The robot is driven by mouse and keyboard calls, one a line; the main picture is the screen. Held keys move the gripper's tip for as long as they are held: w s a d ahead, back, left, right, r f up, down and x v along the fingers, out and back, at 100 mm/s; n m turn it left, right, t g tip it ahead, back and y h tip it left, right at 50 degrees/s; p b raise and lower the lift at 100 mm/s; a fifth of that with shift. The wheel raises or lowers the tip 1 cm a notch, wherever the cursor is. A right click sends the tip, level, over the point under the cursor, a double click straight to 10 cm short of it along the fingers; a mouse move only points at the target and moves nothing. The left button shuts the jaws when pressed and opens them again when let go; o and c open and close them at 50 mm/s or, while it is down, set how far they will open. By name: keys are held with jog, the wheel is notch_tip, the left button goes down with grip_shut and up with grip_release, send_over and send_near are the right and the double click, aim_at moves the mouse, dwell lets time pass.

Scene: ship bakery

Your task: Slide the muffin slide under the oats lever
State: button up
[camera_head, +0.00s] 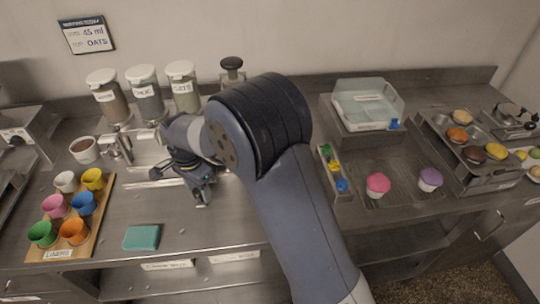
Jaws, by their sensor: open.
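Three labelled jars stand in a row at the back left, and the rightmost, oats jar (183,86), is partly behind my arm. The oats lever below it is hidden by my arm. A metal lever fitting (118,147) shows below the left jar. A metal rail (150,184) runs along the worktop in front of the jars. My gripper (182,188) is open and low over the right part of this rail. I cannot make out the muffin slide; it may be hidden behind my gripper. I cannot tell whether the gripper touches anything.
A wooden board (87,238) with several coloured cups is at the left. A teal sponge (142,237) lies near the front edge. A wall sign (86,34) reads 45 ml oats. A pink-topped muffin (377,185) and a muffin tray (480,178) are at the right.

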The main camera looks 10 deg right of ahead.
jog(key=d, duration=2.7)
jog(key=shift+p, duration=0.3)
notch_tip(320, 180, up, 10)
jog(key=b, duration=0.6)
jog(key=shift+d, duration=0.25)
jog(key=shift+w+d+r+b, duration=0.1)
jog(key=shift+r+b, duration=0.05)
jog(key=shift+b, duration=0.7)
jog(key=shift+d+r, duration=0.1)
jog(key=shift+r, duration=0.1)
